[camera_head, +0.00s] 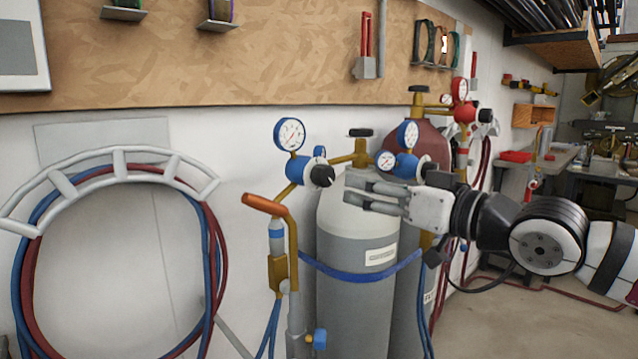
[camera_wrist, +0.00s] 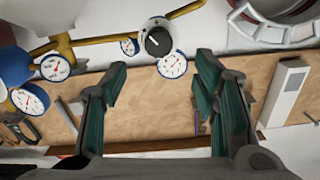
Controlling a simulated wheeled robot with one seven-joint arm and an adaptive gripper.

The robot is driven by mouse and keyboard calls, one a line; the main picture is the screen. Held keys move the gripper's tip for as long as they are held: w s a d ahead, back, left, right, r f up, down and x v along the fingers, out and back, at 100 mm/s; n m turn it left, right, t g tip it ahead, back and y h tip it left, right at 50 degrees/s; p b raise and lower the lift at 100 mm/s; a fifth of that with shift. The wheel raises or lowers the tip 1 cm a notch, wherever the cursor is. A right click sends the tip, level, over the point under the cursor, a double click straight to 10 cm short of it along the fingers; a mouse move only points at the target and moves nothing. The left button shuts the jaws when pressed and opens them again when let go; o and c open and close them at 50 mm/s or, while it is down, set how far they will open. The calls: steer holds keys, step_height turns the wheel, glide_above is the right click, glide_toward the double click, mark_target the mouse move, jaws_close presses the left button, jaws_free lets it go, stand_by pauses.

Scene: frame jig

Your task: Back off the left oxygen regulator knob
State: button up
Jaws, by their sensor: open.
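The left oxygen regulator (camera_head: 299,168) is a blue body on a brass fitting above a grey cylinder (camera_head: 350,255). Its black knob (camera_head: 322,176) faces right, toward my gripper. The knob also shows in the wrist view (camera_wrist: 158,42), with a white pointer line, ahead of the gap between my fingers. My gripper (camera_head: 348,188) is open and empty, fingers pointing left, just right of the knob. The fingers are not around the knob; the exact gap is hard to judge. A white-faced gauge (camera_head: 290,134) stands above the regulator.
A second blue regulator (camera_head: 405,166) with gauges is behind my gripper, and a red regulator (camera_head: 464,113) is farther right. A torch with an orange handle (camera_head: 264,205) stands at the left. A hose rack (camera_head: 110,172) is on the wall.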

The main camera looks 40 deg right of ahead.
mark_target(328, 177)
steer(key=shift+w+a+b, duration=0.1)
steer(key=shift+w+b, duration=1.75)
steer(key=shift+w, duration=3.7)
steer(key=c, duration=1.2)
